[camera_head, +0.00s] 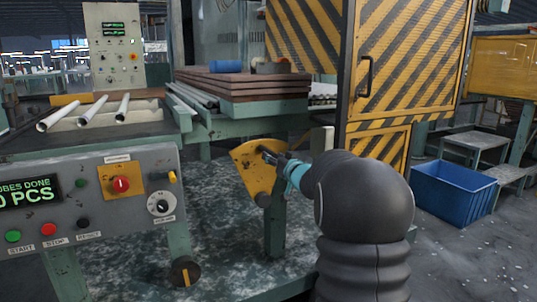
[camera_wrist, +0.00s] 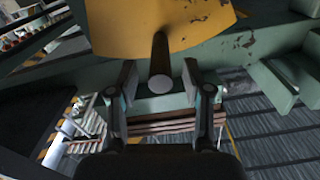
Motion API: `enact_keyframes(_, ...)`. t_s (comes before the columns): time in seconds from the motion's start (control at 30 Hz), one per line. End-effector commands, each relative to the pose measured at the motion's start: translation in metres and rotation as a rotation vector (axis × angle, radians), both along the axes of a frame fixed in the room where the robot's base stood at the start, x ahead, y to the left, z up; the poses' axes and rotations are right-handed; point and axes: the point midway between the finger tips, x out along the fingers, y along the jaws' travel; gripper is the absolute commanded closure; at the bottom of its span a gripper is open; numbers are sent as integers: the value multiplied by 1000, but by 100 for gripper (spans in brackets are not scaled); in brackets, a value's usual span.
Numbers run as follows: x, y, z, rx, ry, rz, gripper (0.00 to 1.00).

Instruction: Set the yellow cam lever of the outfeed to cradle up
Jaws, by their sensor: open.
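The yellow cam lever (camera_head: 249,168) is a worn, fan-shaped plate on a green post, with a dark round pivot at its lower end. A short dark handle peg (camera_wrist: 160,62) sticks out of the plate toward the wrist camera. My gripper (camera_head: 277,159) is at the plate's upper right, by the peg. In the wrist view my gripper (camera_wrist: 159,83) is open, with one finger on each side of the peg's end. Gaps show between peg and fingers. My forearm hides part of the area right of the lever.
A grey control panel (camera_head: 95,200) with buttons and a red knob on a yellow plate stands at left. A striped yellow cabinet (camera_head: 375,70) stands behind my arm. A blue bin (camera_head: 452,192) sits on the floor at right.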

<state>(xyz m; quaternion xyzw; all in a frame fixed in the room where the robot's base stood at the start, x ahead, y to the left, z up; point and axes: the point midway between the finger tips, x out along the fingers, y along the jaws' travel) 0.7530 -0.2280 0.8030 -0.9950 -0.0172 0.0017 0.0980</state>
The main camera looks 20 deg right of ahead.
Motion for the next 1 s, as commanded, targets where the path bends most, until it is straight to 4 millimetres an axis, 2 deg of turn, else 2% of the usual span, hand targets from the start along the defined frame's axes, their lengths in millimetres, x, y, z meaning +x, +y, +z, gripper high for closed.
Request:
enact_keyframes(0.1, 20, 1, 0, 0, 0, 1, 50)
enact_keyframes(0.3, 41, 2, 0, 0, 1, 0, 50)
enact_keyframes(0.7, 47, 2, 0, 0, 0, 0, 50)
enact_keyframes(0.9, 46, 2, 0, 0, 0, -1, 100)
enact_keyframes(1.0, 46, 2, 0, 0, 0, -1, 100)
